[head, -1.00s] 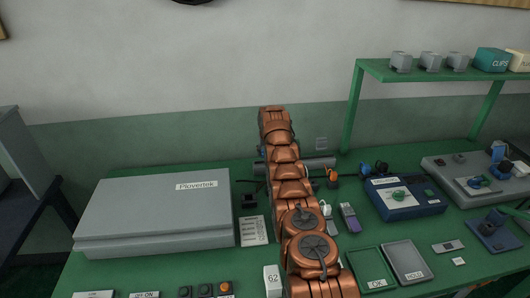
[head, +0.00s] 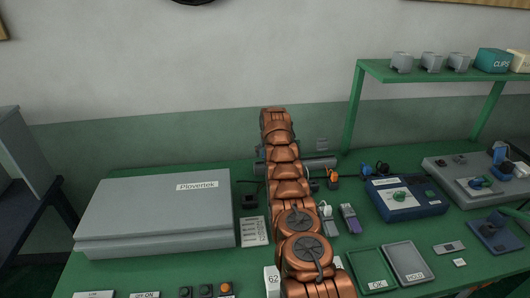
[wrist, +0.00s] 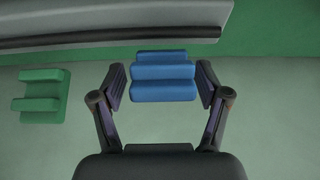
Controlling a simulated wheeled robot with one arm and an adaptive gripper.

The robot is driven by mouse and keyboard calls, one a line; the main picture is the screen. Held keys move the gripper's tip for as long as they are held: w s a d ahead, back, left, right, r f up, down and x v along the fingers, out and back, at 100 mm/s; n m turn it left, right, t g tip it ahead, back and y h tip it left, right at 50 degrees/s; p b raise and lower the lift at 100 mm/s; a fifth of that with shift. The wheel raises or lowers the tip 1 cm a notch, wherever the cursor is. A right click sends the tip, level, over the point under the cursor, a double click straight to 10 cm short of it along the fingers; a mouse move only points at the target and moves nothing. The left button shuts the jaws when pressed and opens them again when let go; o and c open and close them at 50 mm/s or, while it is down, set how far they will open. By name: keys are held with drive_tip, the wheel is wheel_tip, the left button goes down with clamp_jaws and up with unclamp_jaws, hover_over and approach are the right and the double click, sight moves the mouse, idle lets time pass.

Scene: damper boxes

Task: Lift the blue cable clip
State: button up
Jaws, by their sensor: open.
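The blue cable clip (wrist: 163,82) is a ribbed blue block in the upper middle of the wrist view. My gripper (wrist: 161,86) is open, with one finger on each side of the clip. Narrow gaps show between the fingers and the clip, so I see no grip on it. In the head view, my copper-coloured arm reaches to the back of the bench and hides my fingers; I cannot make out the clip clearly there.
A green clip (wrist: 40,96) lies left of my gripper. A grey body with a dark strip (wrist: 110,36) runs along the top of the wrist view. In the head view, a large grey case (head: 155,215) stands left of my arm and a blue device (head: 405,199) right.

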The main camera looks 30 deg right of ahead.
drive_tip(key=shift+s+a+r, duration=0.1)
drive_tip(key=shift+a+r, duration=0.1)
drive_tip(key=shift+r, duration=0.15)
drive_tip(key=shift+d+f, duration=0.1)
drive_tip(key=shift+r, duration=0.2)
drive_tip(key=v, duration=1.1)
drive_tip(key=shift+a+r, duration=0.3)
drive_tip(key=shift+r, duration=0.1)
